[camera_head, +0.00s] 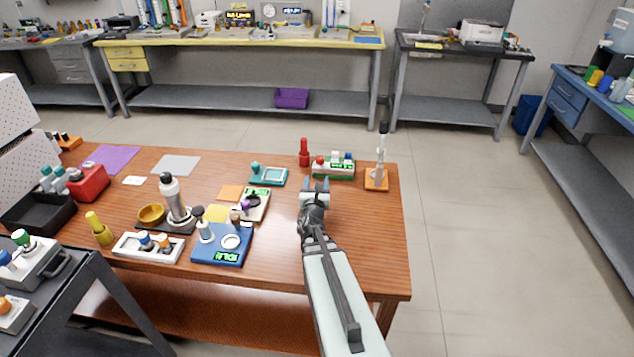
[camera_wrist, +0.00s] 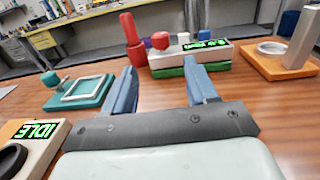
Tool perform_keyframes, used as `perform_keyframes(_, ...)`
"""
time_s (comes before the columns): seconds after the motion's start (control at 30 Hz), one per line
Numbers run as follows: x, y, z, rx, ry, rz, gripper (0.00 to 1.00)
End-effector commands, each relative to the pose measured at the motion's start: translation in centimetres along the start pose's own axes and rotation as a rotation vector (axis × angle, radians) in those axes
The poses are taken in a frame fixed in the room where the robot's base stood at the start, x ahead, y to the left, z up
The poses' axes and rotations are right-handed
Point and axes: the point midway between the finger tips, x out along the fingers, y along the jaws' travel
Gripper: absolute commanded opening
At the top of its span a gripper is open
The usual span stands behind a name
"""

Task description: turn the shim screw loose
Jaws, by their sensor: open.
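My gripper (camera_head: 316,184) is over the right part of the wooden table. In the wrist view its two blue fingers (camera_wrist: 160,66) stand apart with nothing between them. They point toward a white device on a green base (camera_wrist: 190,68), which also shows in the head view (camera_head: 333,174). The device carries a red knob (camera_wrist: 160,41), a white knob (camera_wrist: 183,38), a purple piece and a green display. The fingers appear short of the device and apart from it. I cannot tell which part is the shim screw.
A red bottle-shaped piece (camera_wrist: 132,40) stands left of the device. A teal frame (camera_wrist: 80,92) lies to the left, and an orange base with a post (camera_wrist: 245,64) is on the right. A unit reading IDLE (camera_wrist: 45,130) is near left. Bare wood lies before the device.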

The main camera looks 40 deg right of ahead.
Motion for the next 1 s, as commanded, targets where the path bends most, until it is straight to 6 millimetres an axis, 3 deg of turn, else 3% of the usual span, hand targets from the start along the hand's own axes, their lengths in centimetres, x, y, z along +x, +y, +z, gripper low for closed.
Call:
perform_keyframes(0.17,-0.2,1.2,0.0,0.0,-0.001,0.017,0.57)
perform_keyframes(0.6,-0.3,8.7,0.5,0.086,-0.004,0.085,0.57)
perform_keyframes(0.8,0.4,8.7,0.6,0.161,-0.014,0.008,0.57)
perform_keyframes(1.0,1.1,6.2,0.1,0.166,-0.013,-0.139,0.57)
